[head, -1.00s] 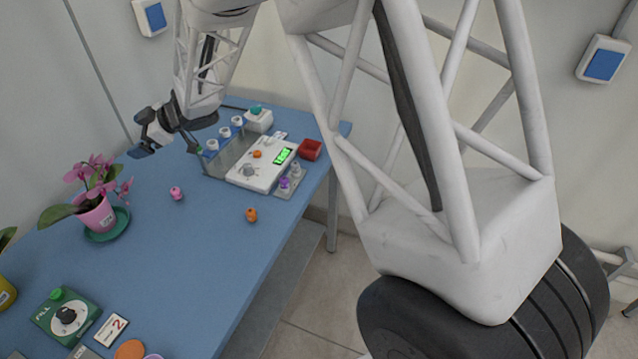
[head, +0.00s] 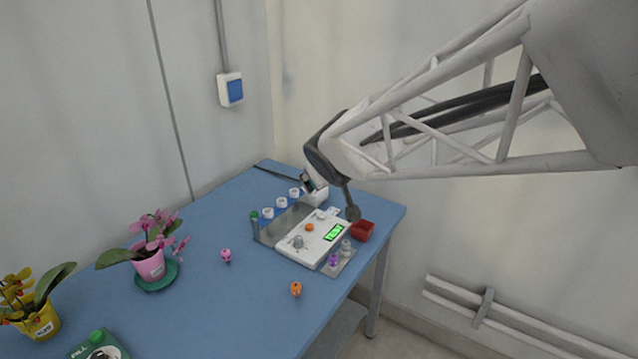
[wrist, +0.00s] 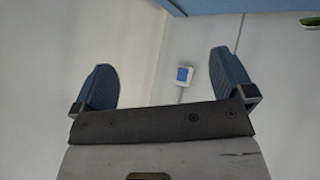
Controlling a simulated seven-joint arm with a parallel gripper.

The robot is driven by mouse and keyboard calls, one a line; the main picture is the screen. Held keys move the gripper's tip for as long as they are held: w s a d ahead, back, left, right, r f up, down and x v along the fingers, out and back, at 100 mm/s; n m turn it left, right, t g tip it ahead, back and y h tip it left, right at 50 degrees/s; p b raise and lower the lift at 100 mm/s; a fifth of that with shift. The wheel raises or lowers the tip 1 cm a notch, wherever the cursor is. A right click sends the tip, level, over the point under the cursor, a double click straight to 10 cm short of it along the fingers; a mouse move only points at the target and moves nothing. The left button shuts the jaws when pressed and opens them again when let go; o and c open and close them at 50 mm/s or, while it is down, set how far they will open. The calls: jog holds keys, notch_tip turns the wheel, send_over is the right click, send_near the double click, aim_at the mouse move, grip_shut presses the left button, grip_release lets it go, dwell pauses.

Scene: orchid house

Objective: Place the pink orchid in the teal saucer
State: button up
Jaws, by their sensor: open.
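The pink orchid (head: 150,262) stands upright in a pink pot at the left of the blue table in the head view. Its pot is on the teal saucer (head: 157,284), whose rim shows below and to the right. Flowers and dark leaves spread above the pot. My gripper (wrist: 165,80) has its two blue-grey fingers wide apart in the wrist view, with nothing between them but the pale wall beyond. In the head view my gripper is above the far right of the table, well away from the orchid. The wrist view does not show the orchid.
A yellow-potted orchid (head: 40,323) stands at the far left. Small pink (head: 226,256) and orange (head: 296,289) pieces lie on the table.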

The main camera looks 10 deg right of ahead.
jog(key=s+d+f+m+g, duration=0.1)
jog(key=s+d+m+g, duration=0.1)
jog(key=s, duration=1.1)
jog(key=s+d+f+m+g, duration=0.1)
jog(key=s+g, duration=0.3)
jog(key=s, duration=1)
jog(key=shift+d+f+m+g+y, duration=0.35)
jog(key=shift+f+m, duration=0.25)
jog(key=shift+m, duration=0.2)
